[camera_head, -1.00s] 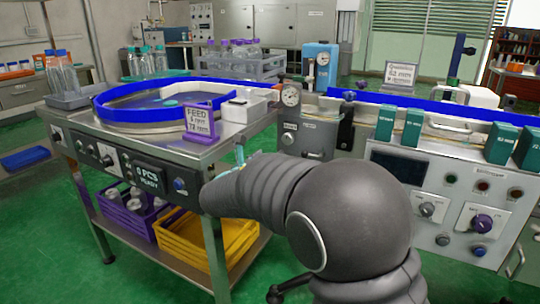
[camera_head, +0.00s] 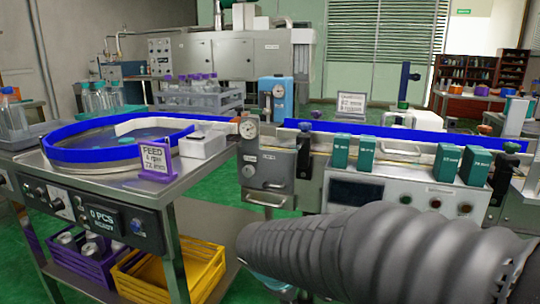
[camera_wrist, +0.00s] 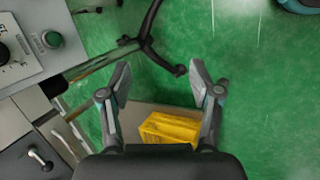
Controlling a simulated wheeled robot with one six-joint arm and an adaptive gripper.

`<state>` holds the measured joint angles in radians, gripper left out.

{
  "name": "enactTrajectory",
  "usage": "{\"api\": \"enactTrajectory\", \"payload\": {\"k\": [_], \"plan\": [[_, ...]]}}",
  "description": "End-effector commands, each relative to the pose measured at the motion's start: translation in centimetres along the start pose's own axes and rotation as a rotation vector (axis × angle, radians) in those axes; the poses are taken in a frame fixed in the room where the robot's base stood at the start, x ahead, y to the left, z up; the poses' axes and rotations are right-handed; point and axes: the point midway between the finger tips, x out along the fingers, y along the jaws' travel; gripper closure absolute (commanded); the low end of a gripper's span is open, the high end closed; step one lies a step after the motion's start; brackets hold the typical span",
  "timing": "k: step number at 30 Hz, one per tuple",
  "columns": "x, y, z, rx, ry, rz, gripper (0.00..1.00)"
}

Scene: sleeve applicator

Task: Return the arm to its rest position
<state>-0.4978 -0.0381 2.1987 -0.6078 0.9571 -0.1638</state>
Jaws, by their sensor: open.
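My gripper (camera_wrist: 160,82) shows in the wrist view with its two fingers spread apart and nothing between the tips. It points down over the green floor. In the head view my grey ribbed arm fills the lower right, in front of the control cabinet, and the gripper itself does not show there.
The feeder table (camera_head: 125,185) with a blue-rimmed bowl (camera_head: 70,160) stands at left. The control cabinet (camera_head: 380,195) with teal boxes stands behind my arm. A yellow crate (camera_head: 165,275) is on the lower shelf. In the wrist view, a black stand leg (camera_wrist: 150,45) lies ahead of the fingers.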

Motion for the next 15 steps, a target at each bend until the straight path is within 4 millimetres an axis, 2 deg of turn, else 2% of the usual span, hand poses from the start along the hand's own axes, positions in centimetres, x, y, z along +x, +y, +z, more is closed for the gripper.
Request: {"api": "enactTrajectory", "payload": {"k": [1, 6, 15], "plan": [[-0.5, -0.7, 1.8, 0.106, 0.02, -0.047, 0.36], [-2.0, -3.5, 6.1, 0.44, 0.087, -0.201, 0.36], [-4.9, -6.4, 11.8, 0.866, 0.226, -0.35, 0.36]]}}
